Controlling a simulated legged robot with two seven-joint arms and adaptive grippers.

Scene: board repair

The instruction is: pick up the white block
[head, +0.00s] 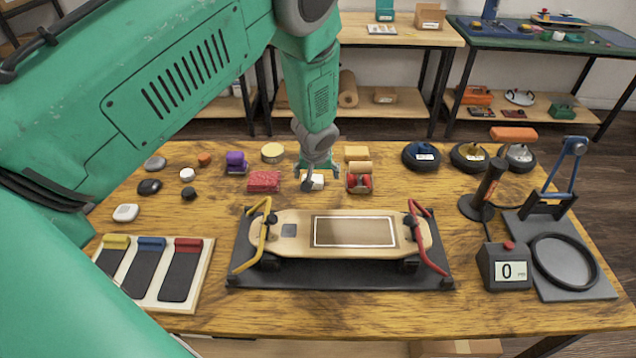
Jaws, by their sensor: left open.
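The white block (316,182) lies on the wooden table, behind the skateboard deck and near the table's middle. My left gripper (318,178) points down over it, with its fingers around or just beside the block. The gripper is open. The fingers hide part of the block, and I cannot tell whether they touch it. My right gripper is not in view.
A red block (264,181) lies close on the left, and red wheels (359,183) stand close on the right. The skateboard deck (290,245) sits in front on a black mat, between yellow and red clamps.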

